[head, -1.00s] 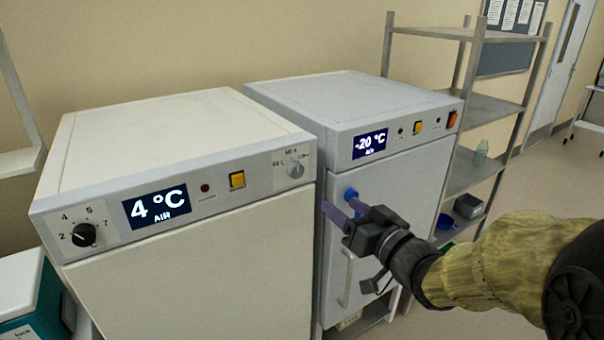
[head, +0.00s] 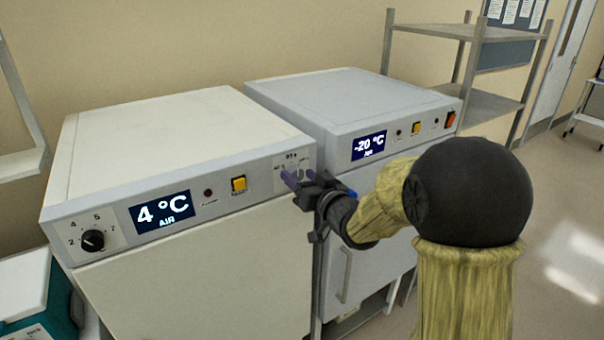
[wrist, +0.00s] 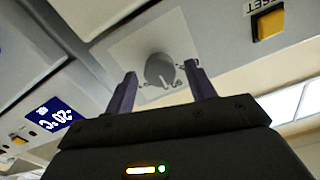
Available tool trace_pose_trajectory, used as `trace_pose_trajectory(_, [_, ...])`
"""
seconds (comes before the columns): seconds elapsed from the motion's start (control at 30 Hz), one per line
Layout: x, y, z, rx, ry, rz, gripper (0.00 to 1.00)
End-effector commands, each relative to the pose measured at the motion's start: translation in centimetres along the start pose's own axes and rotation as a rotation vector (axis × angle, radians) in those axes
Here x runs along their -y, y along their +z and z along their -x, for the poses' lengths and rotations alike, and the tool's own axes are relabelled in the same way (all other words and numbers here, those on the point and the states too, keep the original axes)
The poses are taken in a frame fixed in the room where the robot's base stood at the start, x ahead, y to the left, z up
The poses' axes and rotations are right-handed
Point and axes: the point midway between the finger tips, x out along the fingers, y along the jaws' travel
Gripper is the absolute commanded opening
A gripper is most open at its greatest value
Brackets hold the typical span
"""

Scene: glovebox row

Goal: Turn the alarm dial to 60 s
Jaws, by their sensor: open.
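The alarm dial is a grey round knob (wrist: 159,70) on a pale plate, on the front panel of the left, 4 °C unit (head: 190,290). In the wrist view it sits between the fingertips of my gripper (wrist: 161,72), seen upside down. A white pointer mark shows on it, close to a printed number that is too small to read surely. I cannot tell whether the fingers touch the knob.
The same panel holds a black knob (head: 93,240), a display (head: 161,212) and a yellow reset button (head: 239,184). The -20 °C unit (head: 340,105) stands close on the right, with a door handle (head: 345,275). A metal shelf rack (head: 480,33) stands behind it.

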Motion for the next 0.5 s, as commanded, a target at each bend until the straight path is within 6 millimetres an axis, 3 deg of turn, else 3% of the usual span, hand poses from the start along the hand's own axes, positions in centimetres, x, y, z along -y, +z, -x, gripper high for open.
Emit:
trace_pose_trajectory(0.27, [-0.03,0.01,-0.23,0.000,0.001,0.000,0.55])
trace_pose_trajectory(0.5, [-0.04,0.00,-0.20,0.000,0.001,0.000,0.12])
